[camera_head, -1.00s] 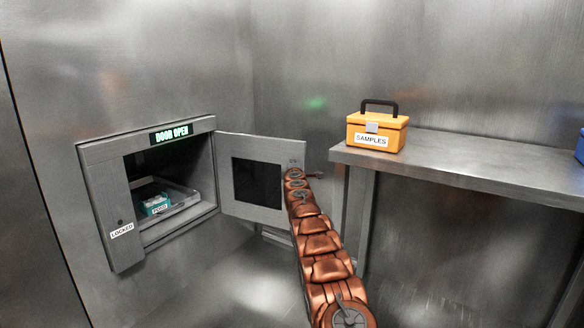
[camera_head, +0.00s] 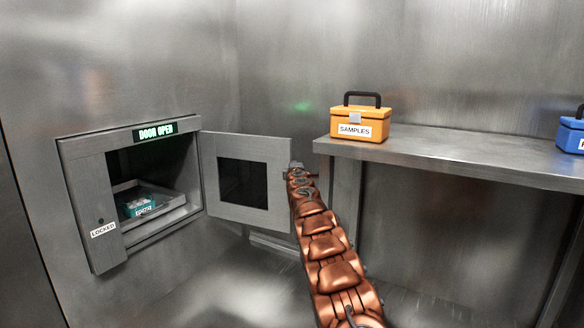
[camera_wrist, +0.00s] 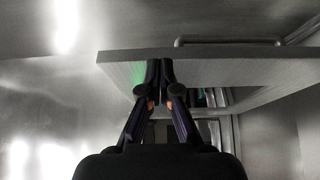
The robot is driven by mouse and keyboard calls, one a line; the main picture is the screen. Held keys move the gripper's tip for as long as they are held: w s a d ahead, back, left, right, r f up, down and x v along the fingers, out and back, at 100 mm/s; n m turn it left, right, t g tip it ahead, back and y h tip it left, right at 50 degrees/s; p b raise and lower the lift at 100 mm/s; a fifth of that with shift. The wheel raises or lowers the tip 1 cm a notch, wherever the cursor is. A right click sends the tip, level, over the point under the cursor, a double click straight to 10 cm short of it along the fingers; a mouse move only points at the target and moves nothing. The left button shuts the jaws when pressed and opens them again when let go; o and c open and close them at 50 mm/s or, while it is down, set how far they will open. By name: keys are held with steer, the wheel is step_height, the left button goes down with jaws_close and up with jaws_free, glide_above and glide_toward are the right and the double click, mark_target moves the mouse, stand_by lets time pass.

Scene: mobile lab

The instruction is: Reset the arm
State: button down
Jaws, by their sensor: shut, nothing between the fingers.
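My copper-coloured arm (camera_head: 325,245) reaches forward to the right edge of an open hatch door (camera_head: 278,158). My gripper (camera_wrist: 160,66) is shut and empty in the wrist view, with its fingertips close to the edge of a grey panel (camera_wrist: 215,62) that looks like that door. I cannot tell whether they touch. In the head view the fingers are too small and hidden to make out. The hatch (camera_head: 82,163) in the wall stands open, under a lit "DOOR OPEN" sign (camera_head: 155,132).
A teal labelled box (camera_head: 138,207) lies on a tray inside the hatch. A metal shelf (camera_head: 450,157) to the right holds an orange "SAMPLES" case (camera_head: 360,120) and a blue case (camera_head: 570,132). The floor (camera_head: 215,285) between hatch and arm is clear.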

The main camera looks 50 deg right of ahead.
steer(key=shift+s+d, duration=0.1)
steer(key=shift+s, duration=1.05)
steer(key=shift+w+r, duration=0.1)
